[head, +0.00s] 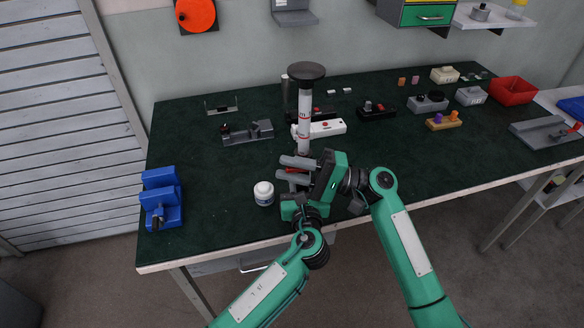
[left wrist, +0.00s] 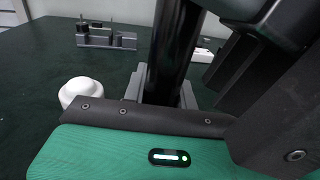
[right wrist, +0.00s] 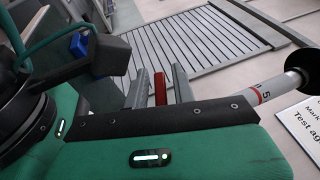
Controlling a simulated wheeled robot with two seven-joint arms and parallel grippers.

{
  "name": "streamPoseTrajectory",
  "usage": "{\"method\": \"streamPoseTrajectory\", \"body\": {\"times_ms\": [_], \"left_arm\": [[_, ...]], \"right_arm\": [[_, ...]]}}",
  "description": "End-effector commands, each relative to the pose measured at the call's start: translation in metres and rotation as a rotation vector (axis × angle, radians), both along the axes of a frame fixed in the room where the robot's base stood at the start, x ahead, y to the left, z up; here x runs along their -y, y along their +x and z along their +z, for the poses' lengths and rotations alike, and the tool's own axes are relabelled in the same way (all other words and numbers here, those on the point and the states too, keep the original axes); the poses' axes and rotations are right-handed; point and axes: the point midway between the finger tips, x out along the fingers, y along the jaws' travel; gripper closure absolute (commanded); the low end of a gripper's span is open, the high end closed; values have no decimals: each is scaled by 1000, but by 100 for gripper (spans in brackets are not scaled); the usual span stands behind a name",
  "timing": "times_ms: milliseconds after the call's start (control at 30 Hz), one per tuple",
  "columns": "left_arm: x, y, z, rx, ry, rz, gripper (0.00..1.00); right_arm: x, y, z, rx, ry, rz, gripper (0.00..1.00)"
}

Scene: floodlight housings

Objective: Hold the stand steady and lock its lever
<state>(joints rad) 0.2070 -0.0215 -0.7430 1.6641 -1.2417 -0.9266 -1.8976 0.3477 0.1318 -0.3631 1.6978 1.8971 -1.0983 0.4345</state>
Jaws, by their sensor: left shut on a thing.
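The stand has an upright white tube with red marks (head: 304,135) and a wide black disc (head: 306,71) on top. Its lower part is hidden behind my grippers in the head view. My left gripper (left wrist: 160,92) is shut on a dark upright post (left wrist: 174,50), seen close in the left wrist view and seemingly part of the stand. My right gripper (right wrist: 160,90) has its two grey fingers on either side of a red bar (right wrist: 160,88), apparently the lever, with narrow gaps showing. The red bar also shows between the fingers in the head view (head: 296,170).
A white jar (head: 264,193) stands just left of the grippers. A blue holder (head: 161,198) is at the table's left edge. A grey fixture (head: 247,132) and a white block (head: 326,128) lie behind. The green tabletop (head: 215,180) is clear left of the jar.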

Motion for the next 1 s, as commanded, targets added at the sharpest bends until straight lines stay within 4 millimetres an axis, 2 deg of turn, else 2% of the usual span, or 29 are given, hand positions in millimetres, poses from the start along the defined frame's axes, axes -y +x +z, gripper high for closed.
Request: {"method": "streamPoseTrajectory", "body": {"times_ms": [33, 100, 133, 300, 600, 933, 967, 1000], "left_arm": [[0, 0, 0, 0, 0, 0, 98], [0, 0, 0, 0, 0, 0, 98], [0, 0, 0, 0, 0, 0, 98], [0, 0, 0, 0, 0, 0, 98], [0, 0, 0, 0, 0, -1, 98], [0, -1, 0, 0, 1, -1, 98], [0, -1, 0, 0, 1, -1, 98], [0, -1, 0, 0, 1, 0, 98]], "right_arm": [[0, 0, 0, 0, 0, 0, 85], [0, 0, 0, 0, 0, 0, 99], [0, 0, 0, 0, 0, 0, 100], [0, 0, -1, 9, -21, 0, 100], [0, 0, -10, 97, -231, -1, 100], [0, 1, -12, 103, -252, -4, 100], [0, 1, -12, 103, -252, -4, 85], [0, 1, -12, 103, -252, -4, 77]]}}
